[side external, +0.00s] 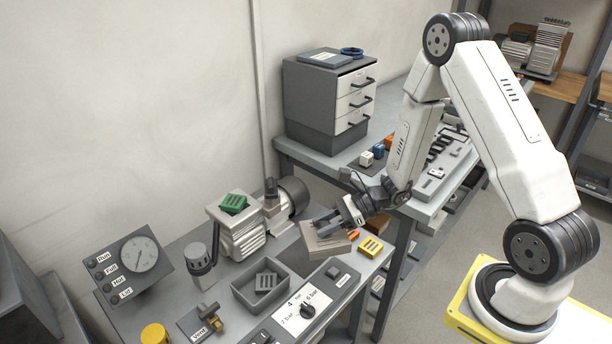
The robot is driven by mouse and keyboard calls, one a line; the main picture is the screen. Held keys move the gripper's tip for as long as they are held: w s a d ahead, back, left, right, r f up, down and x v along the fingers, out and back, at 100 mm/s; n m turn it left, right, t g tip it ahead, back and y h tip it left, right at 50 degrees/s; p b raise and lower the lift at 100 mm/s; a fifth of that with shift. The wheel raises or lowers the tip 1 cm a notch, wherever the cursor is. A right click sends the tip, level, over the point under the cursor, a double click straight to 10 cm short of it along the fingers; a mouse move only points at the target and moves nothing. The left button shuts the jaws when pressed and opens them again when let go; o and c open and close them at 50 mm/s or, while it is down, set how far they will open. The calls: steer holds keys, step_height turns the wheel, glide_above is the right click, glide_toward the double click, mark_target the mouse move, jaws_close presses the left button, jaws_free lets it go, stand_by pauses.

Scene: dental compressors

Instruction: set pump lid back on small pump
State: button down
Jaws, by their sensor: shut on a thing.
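The small pump (243,240) stands on the grey bench, a light finned body with a dark round motor (293,194) behind it on the right. A green slotted block (233,203) sits on its top. My gripper (326,220) is to the right of the pump, tilted down and shut on a flat beige-grey piece, which looks like the pump lid (326,241). The lid is apart from the pump, low over the bench. Whether it touches the bench is hard to tell. The fingers hide part of its top.
A yellow slotted block (370,247) lies right of the lid. A grey open bin (261,299) with a grey slotted block, a dial panel (304,307) and a gauge (138,255) are on the bench. A drawer cabinet (310,107) stands behind.

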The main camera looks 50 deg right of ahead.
steer(key=w+r+m+t+h, duration=0.1)
steer(key=r, duration=0.1)
steer(key=w+r+m+t+h, duration=0.1)
steer(key=w+r, duration=0.1)
steer(key=w+r+m+t+h, duration=0.1)
steer(key=r+m, duration=0.1)
steer(key=shift+w+r+t, duration=0.3)
steer(key=shift+w, duration=0.1)
steer(key=shift+w+r+m+t+h, duration=0.15)
steer(key=shift+w+r+m+h, duration=0.05)
steer(key=shift+r+m+h, duration=0.2)
steer(key=shift+w+r+m+t+h, duration=0.2)
steer(key=shift+r+m+h, duration=0.1)
steer(key=shift+r+h, duration=0.15)
steer(key=shift+r, duration=0.15)
step_height(320, 180, up, 10)
steer(key=w+m+t+h, duration=0.1)
steer(key=w+m+h, duration=0.1)
steer(key=shift+h, duration=0.25)
